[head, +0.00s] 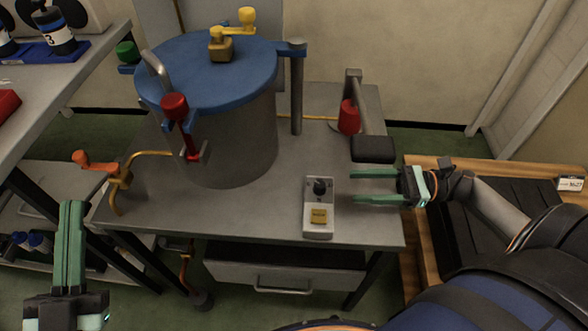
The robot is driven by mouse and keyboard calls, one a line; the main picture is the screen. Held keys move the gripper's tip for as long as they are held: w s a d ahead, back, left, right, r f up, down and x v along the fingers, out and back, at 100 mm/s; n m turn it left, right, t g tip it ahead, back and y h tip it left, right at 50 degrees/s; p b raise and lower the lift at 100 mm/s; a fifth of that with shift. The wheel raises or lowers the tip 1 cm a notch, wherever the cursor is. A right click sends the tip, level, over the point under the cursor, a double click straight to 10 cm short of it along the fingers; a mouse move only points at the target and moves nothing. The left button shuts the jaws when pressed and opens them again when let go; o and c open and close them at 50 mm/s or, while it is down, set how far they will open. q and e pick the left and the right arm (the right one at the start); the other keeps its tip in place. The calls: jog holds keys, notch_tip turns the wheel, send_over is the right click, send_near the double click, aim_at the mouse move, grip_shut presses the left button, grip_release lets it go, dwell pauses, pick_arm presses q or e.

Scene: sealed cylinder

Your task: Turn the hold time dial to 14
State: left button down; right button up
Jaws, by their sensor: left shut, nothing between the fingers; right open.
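The hold time dial (320,187) is a small black knob on a light grey control box (318,230) near the front right of the grey table. A yellow plate (318,215) sits below the knob; its markings and the dial's setting are too small to read. My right gripper (352,186) is open, its two green fingers pointing left toward the box, just right of the dial and apparently apart from it. My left gripper (72,205) is shut and empty at the lower left, in front of the table and far from the dial.
A large grey cylinder (235,135) with a blue lid (205,70) stands left of the box. A black-ended lever (373,150) and a red weight (349,117) are behind my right gripper. An orange-handled valve (95,160) is at the table's left. The tabletop (250,215) left of the box is clear.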

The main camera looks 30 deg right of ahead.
aim_at(326, 187)
jog(key=b+x, duration=0.1)
jog(key=x, duration=0.7)
jog(key=shift+s+b, duration=0.2)
jog(key=shift+b, duration=0.1)
jog(key=x, duration=0.3)
jog(key=shift+w+a, duration=0.2)
jog(key=shift+a, duration=0.15)
jog(key=shift+w+a+b, duration=0.2)
jog(key=shift+a+b, duration=0.1)
jog(key=shift+a, duration=0.1)
pick_arm(q)
jog(key=s+r+m+h, duration=0.4)
jog(key=s+r+h, duration=0.1)
jog(key=r+h, duration=0.1)
jog(key=shift+s+d+r+m+t, duration=0.15)
jog(key=shift+d+m+t, duration=0.15)
jog(key=shift+d+m, duration=0.15)
pick_arm(e)
grip_shut()
